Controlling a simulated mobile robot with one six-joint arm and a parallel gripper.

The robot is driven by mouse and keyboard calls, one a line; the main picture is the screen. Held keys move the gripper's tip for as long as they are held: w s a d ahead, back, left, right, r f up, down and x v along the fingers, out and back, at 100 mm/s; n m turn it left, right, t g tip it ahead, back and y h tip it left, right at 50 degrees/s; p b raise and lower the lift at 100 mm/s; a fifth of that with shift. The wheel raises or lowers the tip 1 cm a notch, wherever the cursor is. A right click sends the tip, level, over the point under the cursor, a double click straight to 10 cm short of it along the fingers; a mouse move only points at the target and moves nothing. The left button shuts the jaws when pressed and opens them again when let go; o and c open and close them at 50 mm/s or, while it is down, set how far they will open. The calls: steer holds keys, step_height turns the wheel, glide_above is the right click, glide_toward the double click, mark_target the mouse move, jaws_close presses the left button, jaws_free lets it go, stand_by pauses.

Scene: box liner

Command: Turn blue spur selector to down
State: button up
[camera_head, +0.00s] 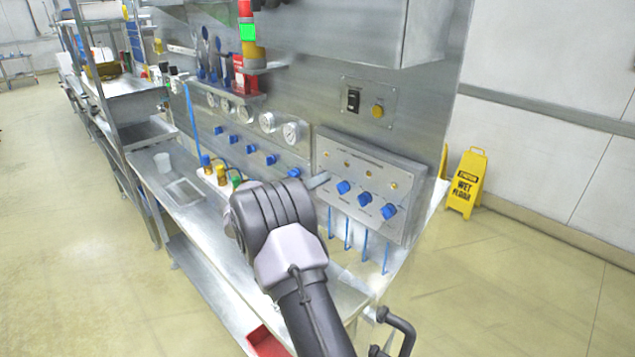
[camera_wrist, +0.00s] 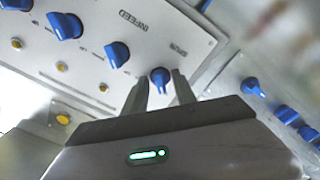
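The blue spur selector (camera_wrist: 160,76) is a small blue knob on the grey control panel (camera_wrist: 150,22), under lettering that looks like "SPUR", in the wrist view. My gripper (camera_wrist: 160,82) is at this knob, with one finger on each side. The fingers are apart, with narrow gaps showing beside the knob, so I see no firm grip. The knob's exact pointing direction is hard to tell. In the head view one finger of my gripper (camera_head: 319,180) reaches the left end of the control panel (camera_head: 340,158), and the arm hides the spur selector there.
Other blue knobs (camera_head: 365,198) sit on the same panel, one beside "INFEED" (camera_wrist: 117,53). A neighbouring panel with gauges (camera_head: 291,132) and blue valves (camera_wrist: 252,87) is close by. Blue hooks (camera_head: 363,245) hang below. A yellow wet-floor sign (camera_head: 466,183) stands right.

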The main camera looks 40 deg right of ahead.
steer(key=shift+c, duration=0.2)
jaws_close()
steer(key=shift+m+b, duration=0.3)
steer(key=shift+m, duration=0.1)
steer(key=shift+w+m+b, duration=0.1)
steer(key=shift+m+b, duration=6.4)
steer(key=shift+m, duration=2)
